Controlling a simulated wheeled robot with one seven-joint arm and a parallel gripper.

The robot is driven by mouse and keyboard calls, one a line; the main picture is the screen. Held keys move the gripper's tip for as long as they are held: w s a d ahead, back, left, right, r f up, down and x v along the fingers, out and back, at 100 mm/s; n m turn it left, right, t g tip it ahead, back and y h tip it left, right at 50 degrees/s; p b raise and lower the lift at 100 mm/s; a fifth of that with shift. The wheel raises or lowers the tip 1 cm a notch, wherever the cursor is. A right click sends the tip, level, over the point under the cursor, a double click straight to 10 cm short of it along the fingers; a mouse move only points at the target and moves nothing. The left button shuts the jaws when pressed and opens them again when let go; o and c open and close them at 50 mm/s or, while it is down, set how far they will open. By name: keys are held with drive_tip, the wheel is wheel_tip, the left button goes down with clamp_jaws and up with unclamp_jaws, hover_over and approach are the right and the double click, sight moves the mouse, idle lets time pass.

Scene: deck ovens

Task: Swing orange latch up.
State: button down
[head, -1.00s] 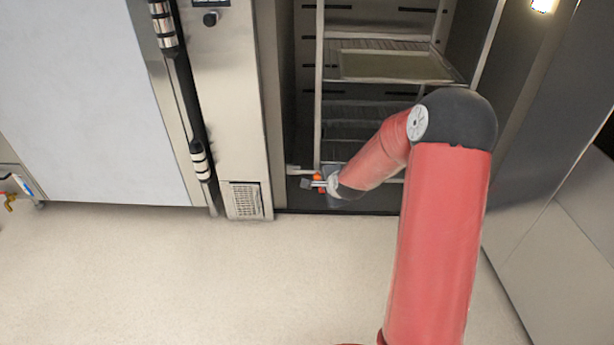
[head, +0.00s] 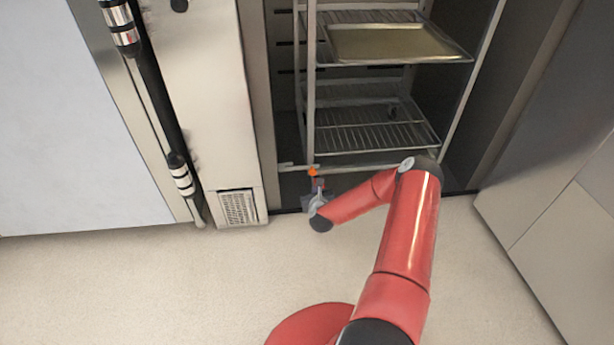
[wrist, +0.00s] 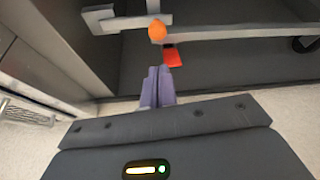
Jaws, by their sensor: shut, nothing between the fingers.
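The orange latch shows as a rounded orange end (head: 312,172) at the lower left corner of the wire rack. In the wrist view, this orange end (wrist: 157,31) sits against a grey bar, with a flat red-orange tab (wrist: 172,57) just below it. My gripper (wrist: 158,70) is shut and empty. Its fingertips point at the latch and are just short of the red tab, apparently apart from it. In the head view, my gripper (head: 317,194) is low, in front of the latch, and partly hidden by my wrist.
The wire rack (head: 372,130) stands in the open oven bay and holds a tray (head: 392,42). A grey bar (wrist: 130,23) crosses beside the latch. An oven side panel with a vent (head: 238,207) is to the left. The floor (head: 130,285) in front is clear.

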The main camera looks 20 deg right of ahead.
drive_tip(key=shift+f, duration=0.15)
drive_tip(key=x, duration=1)
drive_tip(key=shift+b, duration=0.4)
drive_tip(key=shift+r, duration=0.4)
